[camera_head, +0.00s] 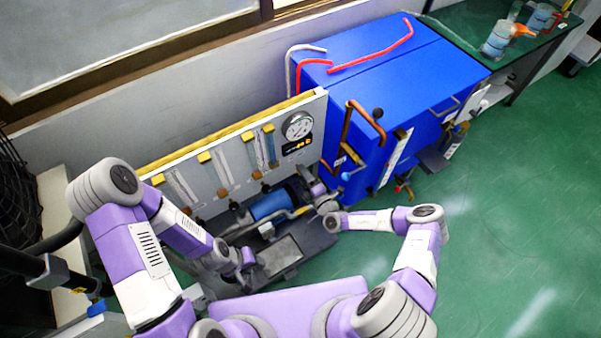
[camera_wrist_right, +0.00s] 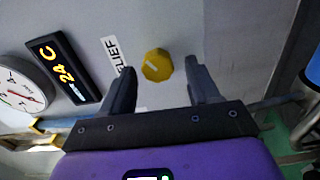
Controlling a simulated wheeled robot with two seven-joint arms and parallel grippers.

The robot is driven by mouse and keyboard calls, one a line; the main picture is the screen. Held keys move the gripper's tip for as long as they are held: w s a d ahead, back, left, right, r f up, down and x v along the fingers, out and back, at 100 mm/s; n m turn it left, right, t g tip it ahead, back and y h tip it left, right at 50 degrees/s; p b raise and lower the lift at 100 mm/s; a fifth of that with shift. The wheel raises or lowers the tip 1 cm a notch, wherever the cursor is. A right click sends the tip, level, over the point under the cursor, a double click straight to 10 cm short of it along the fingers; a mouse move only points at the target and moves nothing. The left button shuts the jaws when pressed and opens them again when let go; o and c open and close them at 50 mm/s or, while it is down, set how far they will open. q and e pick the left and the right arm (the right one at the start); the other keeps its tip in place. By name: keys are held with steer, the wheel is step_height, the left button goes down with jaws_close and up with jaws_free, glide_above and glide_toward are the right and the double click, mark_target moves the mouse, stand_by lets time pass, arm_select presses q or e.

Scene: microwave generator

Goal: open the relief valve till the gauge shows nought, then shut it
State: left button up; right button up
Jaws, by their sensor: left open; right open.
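The relief valve's yellow knob (camera_wrist_right: 157,65) is on the grey panel beside a label ending in "ELIEF". My right gripper (camera_wrist_right: 159,72) is open, one finger on either side of the knob, with gaps to both; I cannot tell how deep the fingers reach. In the head view the right gripper (camera_head: 318,190) is at the panel's right end, and I cannot make out the knob there. The round gauge (camera_head: 298,125) is at the panel's upper right; it also shows, cut off, in the wrist view (camera_wrist_right: 18,92), its reading unclear. My left gripper (camera_head: 246,262) is open, low before the panel.
A black display (camera_wrist_right: 61,68) reading 24 C is beside the gauge. A large blue cabinet (camera_head: 400,65) with red and copper pipes stands right of the panel. A blue cylinder (camera_head: 270,204) and machinery lie below the panel. The green floor (camera_head: 500,230) at the right is clear.

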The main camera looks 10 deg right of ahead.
steer(key=p+v, duration=0.1)
steer(key=v, duration=0.5)
steer(key=w+n, duration=0.2)
steer(key=n, duration=0.5)
steer(key=w+a+n, duration=0.1)
steer(key=w+n, duration=0.2)
steer(key=n, duration=0.4)
steer(key=w+a+n, duration=0.1)
steer(key=w+n, duration=0.1)
steer(key=n, duration=0.5)
steer(key=shift+w+a+b, duration=0.15)
steer(key=shift+w+b, duration=0.05)
steer(key=shift+b, duration=0.15)
